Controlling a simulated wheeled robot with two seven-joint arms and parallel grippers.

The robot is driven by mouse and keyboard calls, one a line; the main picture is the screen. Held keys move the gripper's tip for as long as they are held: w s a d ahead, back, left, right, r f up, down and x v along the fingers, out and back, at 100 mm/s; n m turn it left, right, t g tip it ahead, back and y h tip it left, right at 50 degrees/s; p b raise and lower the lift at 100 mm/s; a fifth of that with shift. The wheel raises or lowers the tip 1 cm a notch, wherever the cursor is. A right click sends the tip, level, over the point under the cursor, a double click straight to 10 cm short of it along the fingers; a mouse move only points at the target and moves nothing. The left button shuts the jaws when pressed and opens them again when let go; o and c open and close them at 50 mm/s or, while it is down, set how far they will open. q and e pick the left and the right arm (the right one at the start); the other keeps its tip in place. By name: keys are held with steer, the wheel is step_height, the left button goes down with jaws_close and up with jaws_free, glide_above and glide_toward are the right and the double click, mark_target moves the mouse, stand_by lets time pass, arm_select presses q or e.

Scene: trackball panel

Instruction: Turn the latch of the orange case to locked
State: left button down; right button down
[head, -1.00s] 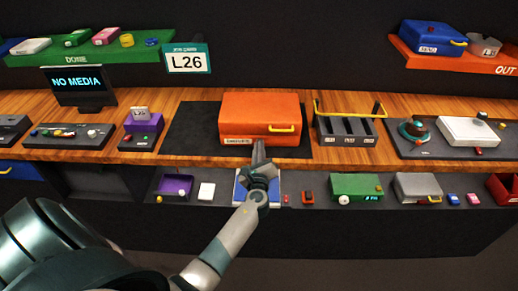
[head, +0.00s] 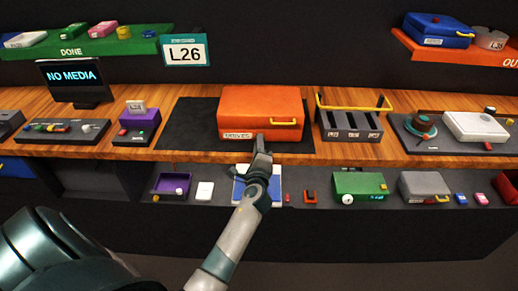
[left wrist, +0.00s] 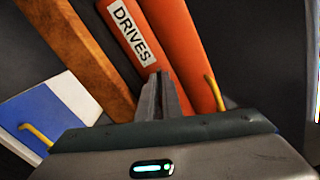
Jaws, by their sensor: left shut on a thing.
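The orange case (head: 262,104) sits closed on a dark mat on the wooden counter. Its front carries a white DRIVES label (head: 238,135) and a yellow handle (head: 286,123). My left gripper (head: 261,143) is at the lower middle of the case's front, between label and handle. In the left wrist view its fingers (left wrist: 166,90) are nearly together, tips against the orange front (left wrist: 192,50), which appears strongly tilted. They are shut on the latch, which the fingers hide; its position cannot be read. My right gripper is in neither current view.
A grey slotted rack (head: 349,124) with a yellow bar stands close right of the case. A purple box (head: 140,126) is to the left. A lower shelf below holds a blue-and-white item (head: 270,188), a green box (head: 360,184) and a grey case (head: 424,185).

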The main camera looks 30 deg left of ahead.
arm_select(q)
steer(key=n+b, duration=0.2)
steer(key=n, duration=0.2)
steer(key=shift+f, duration=0.15)
stand_by(0.4)
steer(key=c, duration=1.9)
jaws_free()
steer(key=shift+c, duration=0.2)
